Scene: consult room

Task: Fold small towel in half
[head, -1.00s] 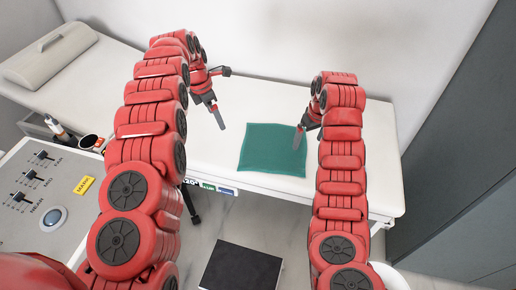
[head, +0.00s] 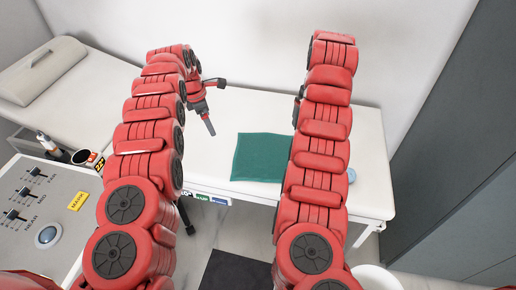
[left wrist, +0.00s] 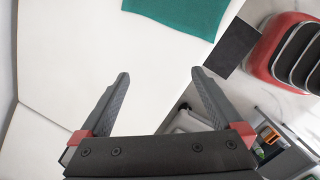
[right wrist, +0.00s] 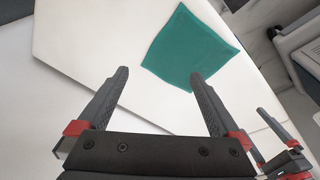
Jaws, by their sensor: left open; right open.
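The green towel (head: 260,158) lies flat and spread on the white couch, its right side partly hidden by my right arm in the head view. My left gripper (head: 208,126) is open and empty above the couch, left of the towel. In the left wrist view the towel (left wrist: 180,10) shows at the top edge, beyond the open fingers (left wrist: 160,74). In the head view my right gripper is hidden behind its arm. In the right wrist view it is open and empty (right wrist: 159,74), with the whole towel (right wrist: 190,48) lying beyond its fingertips.
A control panel (head: 40,205) and a dark mug (head: 88,158) are at the left. A small bluish thing (head: 351,175) shows right of my right arm.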

